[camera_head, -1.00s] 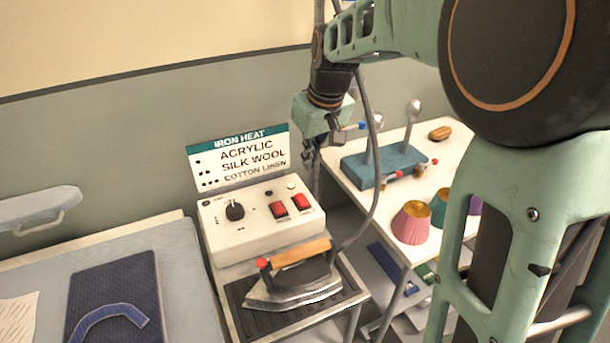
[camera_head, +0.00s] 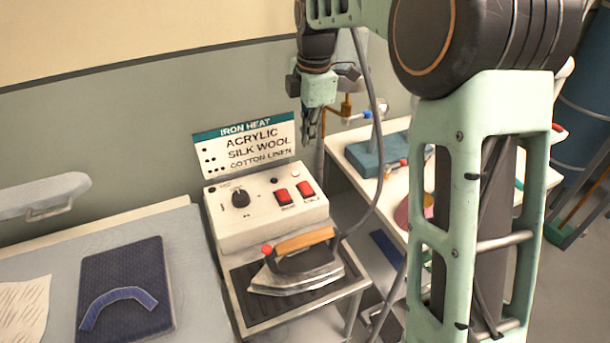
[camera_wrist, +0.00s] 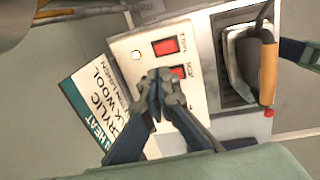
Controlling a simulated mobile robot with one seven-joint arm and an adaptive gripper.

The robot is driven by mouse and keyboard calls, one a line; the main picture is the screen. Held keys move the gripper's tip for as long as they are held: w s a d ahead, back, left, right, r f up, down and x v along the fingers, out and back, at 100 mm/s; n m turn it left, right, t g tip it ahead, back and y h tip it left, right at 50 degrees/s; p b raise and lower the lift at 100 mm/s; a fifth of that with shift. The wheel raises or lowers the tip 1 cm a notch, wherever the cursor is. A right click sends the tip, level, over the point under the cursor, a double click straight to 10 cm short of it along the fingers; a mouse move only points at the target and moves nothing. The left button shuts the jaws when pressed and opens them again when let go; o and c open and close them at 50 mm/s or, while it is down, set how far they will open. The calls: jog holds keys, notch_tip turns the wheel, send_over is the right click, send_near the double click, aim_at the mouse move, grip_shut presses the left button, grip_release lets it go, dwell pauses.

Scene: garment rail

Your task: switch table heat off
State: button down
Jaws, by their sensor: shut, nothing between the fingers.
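The white control box (camera_head: 265,225) stands below the wall sign, with a black dial (camera_head: 240,198) and two red rocker switches. The right red switch (camera_head: 305,189) has a small label that seems to read TABLE; it also shows in the wrist view (camera_wrist: 165,47). The left red switch (camera_head: 282,197) is partly behind the fingers in the wrist view (camera_wrist: 178,72). My gripper (camera_head: 309,137) is shut and empty, pointing down above the box's back right, apart from the switches in the head view. Its fingertips show in the wrist view (camera_wrist: 160,82). Which way each switch is tipped is unclear.
An iron (camera_head: 298,268) with a wooden handle rests on a dark stand in front of the box; its grey cord rises to the right. The IRON HEAT sign (camera_head: 245,145) stands behind. A pressing table with a blue pad (camera_head: 125,290) is left; a white side table is right.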

aim_at(307, 188)
dwell(0.4)
jog(key=f, duration=0.4)
jog(key=w+f+p, duration=0.1)
jog(key=f, duration=0.8)
jog(key=shift+w+a+f+p, duration=0.1)
jog(key=shift+w+a+p, duration=0.15)
jog(key=shift+a+p, duration=0.1)
jog(key=shift+f, duration=0.35)
jog(key=shift+f, duration=0.1)
jog(key=shift+w+f+b, duration=0.15)
jog(key=shift+f+b, duration=0.2)
jog(key=shift+b, duration=0.1)
jog(key=shift+s+d+r, duration=0.15)
jog(key=shift+s+d, duration=0.1)
jog(key=shift+s, duration=0.5)
